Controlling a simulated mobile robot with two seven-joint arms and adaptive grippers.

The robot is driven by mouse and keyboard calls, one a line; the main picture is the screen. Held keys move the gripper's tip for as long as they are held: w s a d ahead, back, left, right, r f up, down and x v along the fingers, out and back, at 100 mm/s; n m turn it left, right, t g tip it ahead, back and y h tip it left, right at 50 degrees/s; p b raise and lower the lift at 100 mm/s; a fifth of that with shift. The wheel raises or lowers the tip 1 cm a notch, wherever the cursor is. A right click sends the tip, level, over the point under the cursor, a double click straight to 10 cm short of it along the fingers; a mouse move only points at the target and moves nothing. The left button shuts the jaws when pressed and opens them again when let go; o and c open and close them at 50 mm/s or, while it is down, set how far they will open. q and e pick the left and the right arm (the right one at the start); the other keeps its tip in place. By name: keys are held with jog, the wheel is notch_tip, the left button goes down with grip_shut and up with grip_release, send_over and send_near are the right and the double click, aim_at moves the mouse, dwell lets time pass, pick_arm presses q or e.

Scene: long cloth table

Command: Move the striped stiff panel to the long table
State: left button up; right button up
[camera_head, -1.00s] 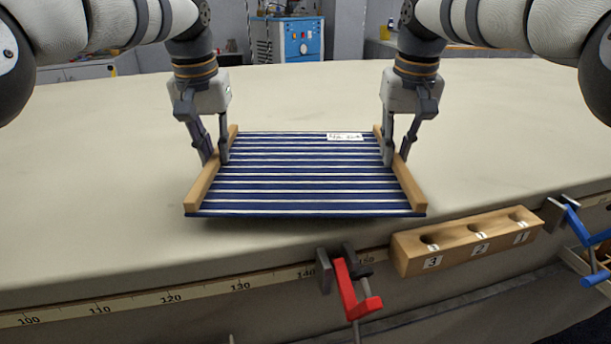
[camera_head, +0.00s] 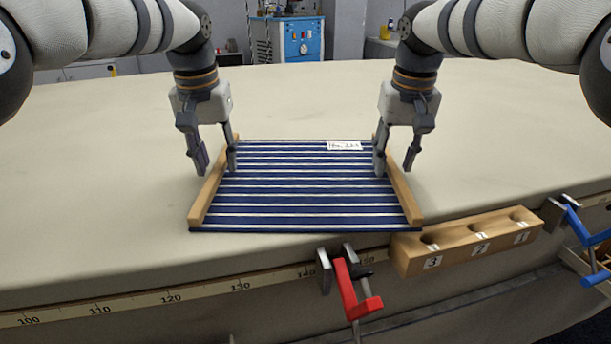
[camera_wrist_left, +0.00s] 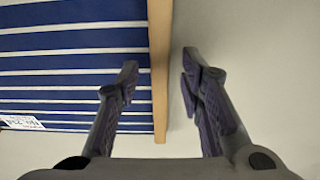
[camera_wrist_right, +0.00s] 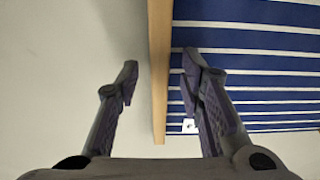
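The striped stiff panel (camera_head: 305,190), blue with white stripes, lies flat on the long table (camera_head: 90,200) near its front edge. It has a wooden rail on each side and a white label at the far right. My left gripper (camera_head: 214,170) is open, its fingers on either side of the left rail (camera_wrist_left: 160,70) with gaps showing in the left wrist view. My right gripper (camera_head: 396,172) is open around the right rail (camera_wrist_right: 159,70), also with gaps on both sides in the right wrist view.
A wooden block with numbered holes (camera_head: 470,244) sits at the table's front edge, close to the panel's near right corner. A red clamp (camera_head: 352,290) and a blue clamp (camera_head: 588,240) grip the edge. A measuring tape (camera_head: 170,299) runs along the front. The table behind is clear.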

pick_arm(q)
notch_tip(320, 180, up, 12)
jog(key=s, duration=0.2)
jog(key=shift+f, duration=0.25)
pick_arm(e)
notch_tip(320, 180, up, 12)
jog(key=s, duration=0.2)
pick_arm(q)
jog(key=shift+f, duration=0.1)
pick_arm(e)
jog(key=shift+f, duration=0.15)
